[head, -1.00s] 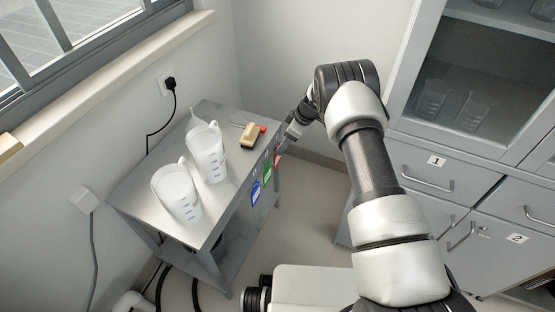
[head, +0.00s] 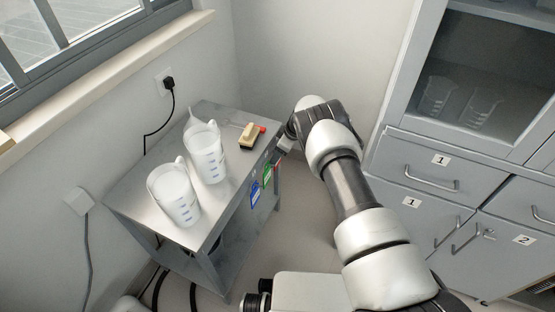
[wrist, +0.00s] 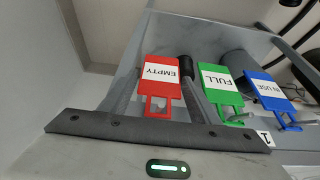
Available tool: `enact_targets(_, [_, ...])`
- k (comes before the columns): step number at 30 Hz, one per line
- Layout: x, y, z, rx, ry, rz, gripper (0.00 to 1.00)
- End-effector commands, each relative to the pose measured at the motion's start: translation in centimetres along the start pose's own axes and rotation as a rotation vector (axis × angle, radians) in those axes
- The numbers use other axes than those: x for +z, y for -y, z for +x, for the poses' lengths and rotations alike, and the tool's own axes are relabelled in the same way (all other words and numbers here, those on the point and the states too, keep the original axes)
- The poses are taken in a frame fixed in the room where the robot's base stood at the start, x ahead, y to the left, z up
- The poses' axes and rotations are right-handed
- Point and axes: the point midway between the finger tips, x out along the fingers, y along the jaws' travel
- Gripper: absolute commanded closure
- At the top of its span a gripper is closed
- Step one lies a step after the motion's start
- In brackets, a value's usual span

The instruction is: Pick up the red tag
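The red tag (wrist: 160,85), with a white label reading EMPTY, appears upside down in the wrist view. Its open loop handle points towards the dark bar of my gripper. In the head view only a thin red sliver of the tag (head: 278,162) shows at the table's right side. My gripper (wrist: 163,65) appears open, with one finger left of the red tag and the dark-tipped one right of it, between red and green. I see no contact with the tag. In the head view my gripper (head: 284,146) is beside the table's far right corner, its fingers mostly hidden.
A green FULL tag (wrist: 220,92) and a blue IN USE tag (wrist: 268,90) hang close by. Grey cabinets (head: 425,160) stand right of my arm.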

Motion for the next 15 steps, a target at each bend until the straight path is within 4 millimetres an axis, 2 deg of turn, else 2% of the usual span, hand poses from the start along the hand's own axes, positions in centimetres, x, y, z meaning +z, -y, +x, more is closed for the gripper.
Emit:
enact_targets(1, [0.0,0.0,-0.01,0.0,0.0,0.0,0.51])
enact_targets(5, [0.01,0.0,-0.02,0.0,0.0,0.0,0.72])
enact_targets(6, [0.01,0.0,-0.02,0.0,0.0,0.0,0.75])
enact_targets(15, [-0.12,-0.05,-0.28,0.001,0.0,-0.001,0.75])
